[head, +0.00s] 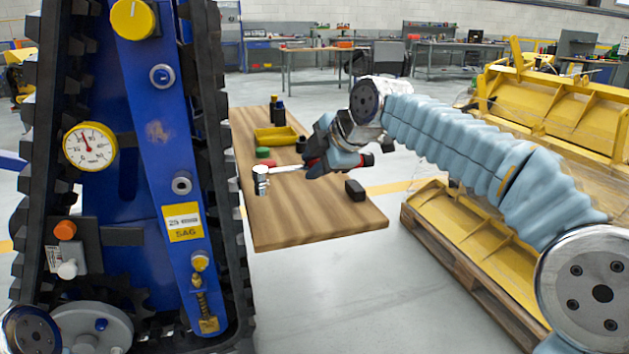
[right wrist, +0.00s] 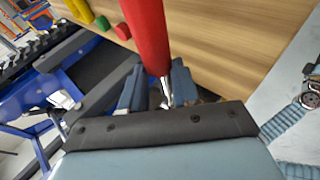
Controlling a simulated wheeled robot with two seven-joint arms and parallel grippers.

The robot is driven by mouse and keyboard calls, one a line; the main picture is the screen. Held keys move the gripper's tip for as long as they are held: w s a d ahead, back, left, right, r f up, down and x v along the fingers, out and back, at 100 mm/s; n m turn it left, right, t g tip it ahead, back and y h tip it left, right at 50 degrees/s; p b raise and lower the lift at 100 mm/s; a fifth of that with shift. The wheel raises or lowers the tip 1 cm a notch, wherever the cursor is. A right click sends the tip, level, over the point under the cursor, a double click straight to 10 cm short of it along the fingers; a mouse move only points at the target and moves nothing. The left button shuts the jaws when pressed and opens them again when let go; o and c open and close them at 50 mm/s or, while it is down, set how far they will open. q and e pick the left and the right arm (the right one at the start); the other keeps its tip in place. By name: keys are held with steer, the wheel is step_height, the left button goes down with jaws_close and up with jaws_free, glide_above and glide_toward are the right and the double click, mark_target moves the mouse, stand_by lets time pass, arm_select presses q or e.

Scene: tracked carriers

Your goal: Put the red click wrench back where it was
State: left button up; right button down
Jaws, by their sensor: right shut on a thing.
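The red click wrench (head: 287,169) has a silver head and a bare metal shaft, and its head points left in the head view. My right gripper (head: 326,163) is shut on it, and it appears to be over the wooden table (head: 310,215). In the right wrist view, the red part of the wrench (right wrist: 147,32) rises from between the two fingers (right wrist: 157,88), with shiny metal showing at the jaws. The gripper hides part of the wrench in the head view. My left gripper is not in view.
A blue tracked carrier (head: 150,150) with black tracks, a gauge and a yellow label stands at the left, close to the table. The table bears a yellow tray (head: 268,141), dark bottles (head: 277,112), a green item (head: 262,152) and a black block (head: 355,189). Yellow parts on a pallet stand right.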

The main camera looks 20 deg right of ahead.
steer(key=f, duration=0.1)
steer(key=w+f, duration=0.1)
steer(key=f, duration=0.1)
steer(key=shift+d+f, duration=0.15)
steer(key=shift+f, duration=0.5)
steer(key=shift+f, duration=0.1)
steer(key=shift+f+b, duration=0.25)
steer(key=shift+b, duration=0.25)
steer(key=c, duration=0.8)
jaws_free()
